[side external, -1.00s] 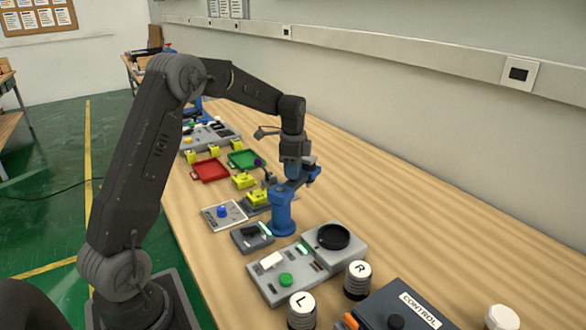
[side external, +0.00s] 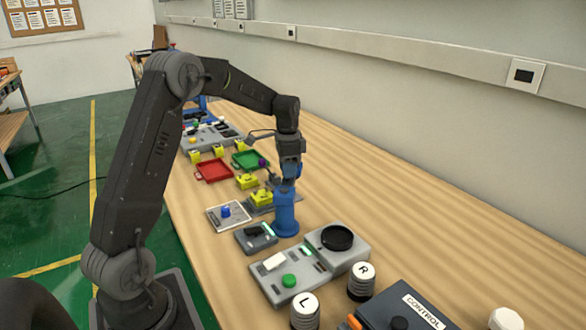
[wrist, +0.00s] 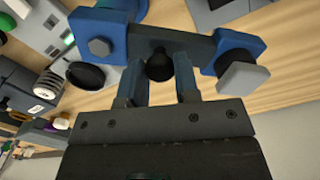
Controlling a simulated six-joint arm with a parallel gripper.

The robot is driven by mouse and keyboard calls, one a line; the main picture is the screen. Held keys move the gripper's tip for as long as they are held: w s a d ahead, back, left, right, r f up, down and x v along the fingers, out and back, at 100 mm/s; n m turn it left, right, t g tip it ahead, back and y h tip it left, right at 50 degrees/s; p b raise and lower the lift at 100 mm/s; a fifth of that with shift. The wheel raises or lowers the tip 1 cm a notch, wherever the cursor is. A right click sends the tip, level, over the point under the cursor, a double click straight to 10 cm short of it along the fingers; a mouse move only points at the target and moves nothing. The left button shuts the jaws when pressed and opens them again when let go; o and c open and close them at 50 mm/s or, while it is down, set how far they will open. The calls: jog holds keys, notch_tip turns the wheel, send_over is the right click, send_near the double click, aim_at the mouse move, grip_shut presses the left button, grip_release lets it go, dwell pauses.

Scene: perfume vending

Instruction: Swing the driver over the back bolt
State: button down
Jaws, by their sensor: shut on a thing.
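The driver is a dark swing arm (wrist: 200,42) on a blue post (side external: 285,212). In the wrist view a blue block with a grey hex top (wrist: 100,46) is at its left end, and a blue head with a grey hex piece (wrist: 242,76) is at its right end. My gripper (wrist: 158,66) is shut on the black knob (wrist: 158,72) between those ends. In the side view my gripper (side external: 288,172) is above the post and hides most of the arm. I cannot make out the back bolt; yellow fixtures (side external: 247,181) stand left of the post.
A grey box with a black dish (side external: 337,237) and a panel with a green button (side external: 289,281) are in front. Red (side external: 197,172) and green (side external: 234,162) trays lie behind. A blue knob panel (side external: 226,212) is left. The table to the right is clear.

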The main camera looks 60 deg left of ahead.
jog(key=n, duration=0.1)
jog(key=s+a+n, duration=0.1)
jog(key=shift+s+n, duration=0.15)
jog(key=shift+n, duration=0.25)
jog(key=shift+s+a+n, duration=0.15)
jog(key=shift+s+n, duration=0.3)
jog(key=shift+n, duration=0.45)
jog(key=shift+s+a+n, duration=0.1)
jog(key=shift+s+n, duration=0.35)
jog(key=shift+n, duration=0.45)
jog(key=c, duration=0.9)
grip_release()
jog(key=shift+o, duration=0.2)
jog(key=shift+r, duration=0.1)
notch_tip(320, 180, up, 14)
jog(key=shift+f, duration=0.2)
